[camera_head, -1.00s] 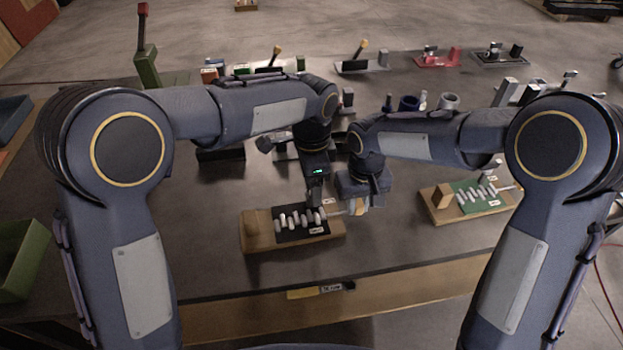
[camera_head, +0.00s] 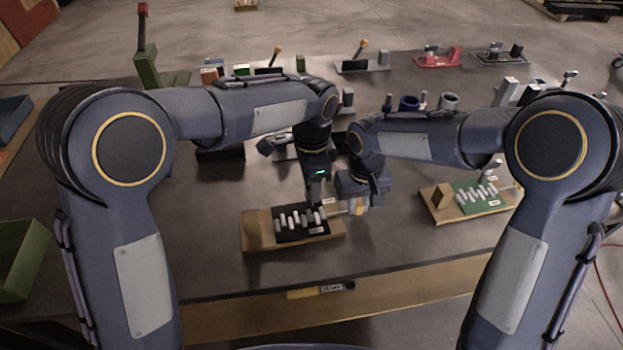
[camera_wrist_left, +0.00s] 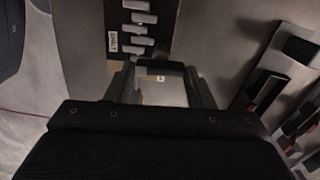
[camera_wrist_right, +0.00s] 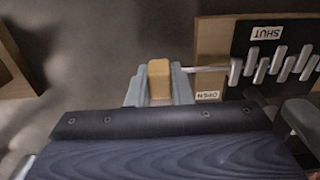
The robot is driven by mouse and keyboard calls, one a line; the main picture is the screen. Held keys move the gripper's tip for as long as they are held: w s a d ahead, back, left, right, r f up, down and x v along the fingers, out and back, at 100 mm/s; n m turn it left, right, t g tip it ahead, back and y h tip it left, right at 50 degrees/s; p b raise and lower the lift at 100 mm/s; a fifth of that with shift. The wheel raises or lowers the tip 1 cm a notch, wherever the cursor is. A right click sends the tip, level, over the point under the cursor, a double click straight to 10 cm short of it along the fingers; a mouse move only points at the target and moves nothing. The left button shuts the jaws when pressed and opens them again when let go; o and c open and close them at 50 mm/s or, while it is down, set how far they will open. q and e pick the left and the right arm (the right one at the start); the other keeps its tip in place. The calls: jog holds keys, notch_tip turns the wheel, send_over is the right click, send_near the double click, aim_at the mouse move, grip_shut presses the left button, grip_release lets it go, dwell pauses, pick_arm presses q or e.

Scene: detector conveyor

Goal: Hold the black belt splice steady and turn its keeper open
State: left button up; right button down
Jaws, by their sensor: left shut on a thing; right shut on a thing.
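The black belt splice (camera_head: 290,238) lies on a wooden base with a block at its left end, near the table's front edge. Several pale links stand in a row across its black panel. My left gripper (camera_head: 316,205) comes down from above and is shut on the splice near its right end; its own fingers partly hide the grip. The keeper is a thin rod (camera_wrist_right: 205,69) running out from the links to a tan handle (camera_wrist_right: 159,82). My right gripper (camera_wrist_right: 160,95) is shut on that handle, beside the splice. SHUT (camera_wrist_right: 266,32) and OPEN (camera_wrist_right: 208,95) labels flank the links.
A similar splice with a green panel (camera_head: 462,212) stands to the right on its own wooden base. Several fixtures line the table's back, including a red one (camera_head: 437,60). A green bin (camera_head: 22,262) is at the left. The table (camera_head: 200,275) is bare left of the splice.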

pick_arm(q)
jog(key=n, duration=0.4)
jog(key=shift+w+n, duration=0.1)
jog(key=shift+n, duration=2)
jog(key=o, duration=1)
notch_tip(320, 180, up, 12)
jog(key=shift+r, duration=0.1)
